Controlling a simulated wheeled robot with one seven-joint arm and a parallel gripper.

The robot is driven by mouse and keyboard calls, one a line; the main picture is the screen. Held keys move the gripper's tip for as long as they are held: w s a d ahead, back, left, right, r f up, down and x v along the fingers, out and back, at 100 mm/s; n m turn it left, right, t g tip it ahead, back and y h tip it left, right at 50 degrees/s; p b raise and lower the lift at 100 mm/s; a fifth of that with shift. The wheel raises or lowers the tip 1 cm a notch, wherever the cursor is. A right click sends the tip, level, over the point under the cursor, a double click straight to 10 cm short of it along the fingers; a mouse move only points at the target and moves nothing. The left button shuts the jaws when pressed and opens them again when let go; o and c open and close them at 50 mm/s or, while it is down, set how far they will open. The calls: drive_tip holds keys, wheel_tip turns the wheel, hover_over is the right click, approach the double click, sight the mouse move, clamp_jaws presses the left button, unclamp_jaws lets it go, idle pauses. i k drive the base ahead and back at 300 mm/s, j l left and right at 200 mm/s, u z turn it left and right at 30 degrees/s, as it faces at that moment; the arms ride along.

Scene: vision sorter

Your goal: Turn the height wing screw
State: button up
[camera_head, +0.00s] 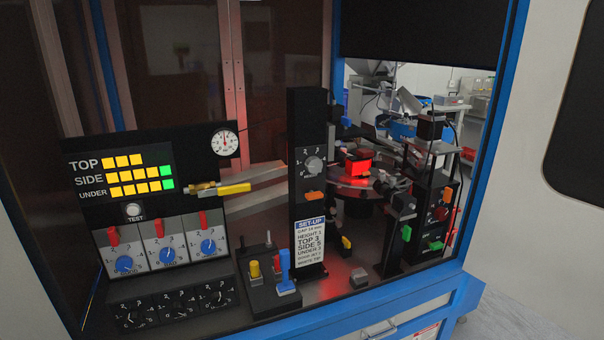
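My gripper is not in view. A black column (307,112) stands in the middle of the machine. It carries a round grey numbered dial (314,164) and, below that, an orange wing-shaped knob (315,196). More coloured knobs sit on the black posts at the right: an orange one (447,194), a green one (406,233) and another green one (436,246). No legible label shows which of these is the height wing screw. A white set-up card (310,245) on the column seems to read "HEIGHT 3" among other settings.
A black panel at left has yellow and green lamps (125,190), a pressure gauge (224,143), red switches and blue dials (167,254). A yellow-handled valve (234,189) and a blue lever (285,270) stand nearby. A blue frame (490,160) borders the opening. A red-lit block (357,166) sits behind.

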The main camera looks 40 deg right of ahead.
sight(312, 195)
drive_tip(key=k+z, duration=0.1)
drive_tip(key=z, duration=1.1)
